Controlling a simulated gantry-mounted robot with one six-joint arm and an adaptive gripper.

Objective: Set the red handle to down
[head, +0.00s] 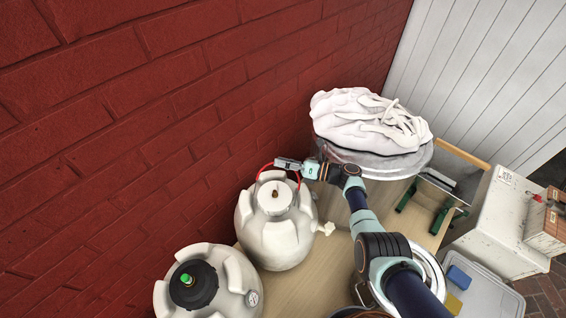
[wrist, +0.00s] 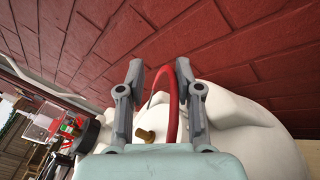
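The red handle (head: 262,170) is a thin hoop standing raised over the top of a white keg-like vessel (head: 275,240) in the head view. In the wrist view the red handle (wrist: 173,118) rises between my two fingers, closer to the right one. My gripper (wrist: 159,70) is open, with its fingers on either side of the hoop. In the head view my gripper (head: 280,163) is at the top of the hoop, and it hides part of it. Whether a finger touches the hoop I cannot tell.
A red brick wall (head: 130,110) stands close behind the vessel. A second white vessel (head: 220,262) with a black and green top (head: 192,283) is at the lower left. A large metal pot (head: 365,165) with a white cloth (head: 365,120) on it stands to the right.

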